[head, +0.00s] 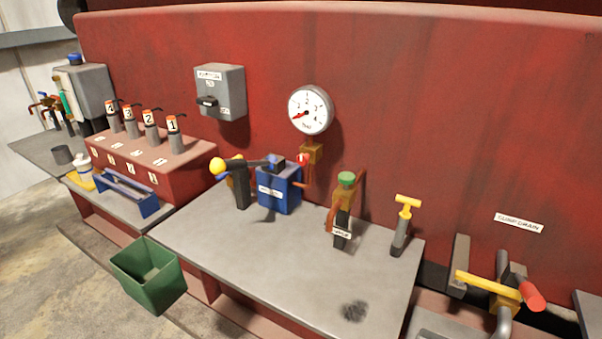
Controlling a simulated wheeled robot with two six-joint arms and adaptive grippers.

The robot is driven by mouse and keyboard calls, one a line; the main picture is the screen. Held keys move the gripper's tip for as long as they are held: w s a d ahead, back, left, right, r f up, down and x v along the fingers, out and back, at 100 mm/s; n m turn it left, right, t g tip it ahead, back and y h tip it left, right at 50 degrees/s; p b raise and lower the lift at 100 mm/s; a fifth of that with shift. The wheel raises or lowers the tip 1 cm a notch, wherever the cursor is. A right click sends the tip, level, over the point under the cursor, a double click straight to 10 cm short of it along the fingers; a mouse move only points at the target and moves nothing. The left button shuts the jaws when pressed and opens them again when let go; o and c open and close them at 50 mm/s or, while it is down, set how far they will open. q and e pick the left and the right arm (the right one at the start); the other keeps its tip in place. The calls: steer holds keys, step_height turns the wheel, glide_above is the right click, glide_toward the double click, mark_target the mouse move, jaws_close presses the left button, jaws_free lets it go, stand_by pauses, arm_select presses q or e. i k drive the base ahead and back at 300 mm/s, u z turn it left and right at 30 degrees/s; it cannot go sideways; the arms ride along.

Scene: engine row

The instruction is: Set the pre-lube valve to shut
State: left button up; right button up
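I cannot tell for sure which fitting is the pre-lube valve, as the small labels are hard to read. A blue box (279,188) with a white label stands on the grey shelf; a black lever with a yellow ball (217,167) is beside it. A brass fitting with a red-tipped handle (303,162) is under the round gauge. To the right stands a dark post with a green knob (346,179), orange-brown piping and a white tag (341,233). Neither of my grippers is in view.
The gauge (310,109) has a red needle pointing lower left. A yellow T-handle (407,207) and a yellow lever by the sump drain label (519,223) are at right. A green bin (148,275) hangs at the front. The grey shelf (260,248) has clear room in front.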

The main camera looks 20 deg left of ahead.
mark_target(219, 177)
steer(key=u, duration=1.5)
steer(key=k, duration=0.45)
steer(key=z, duration=0.25)
steer(key=i, duration=0.4)
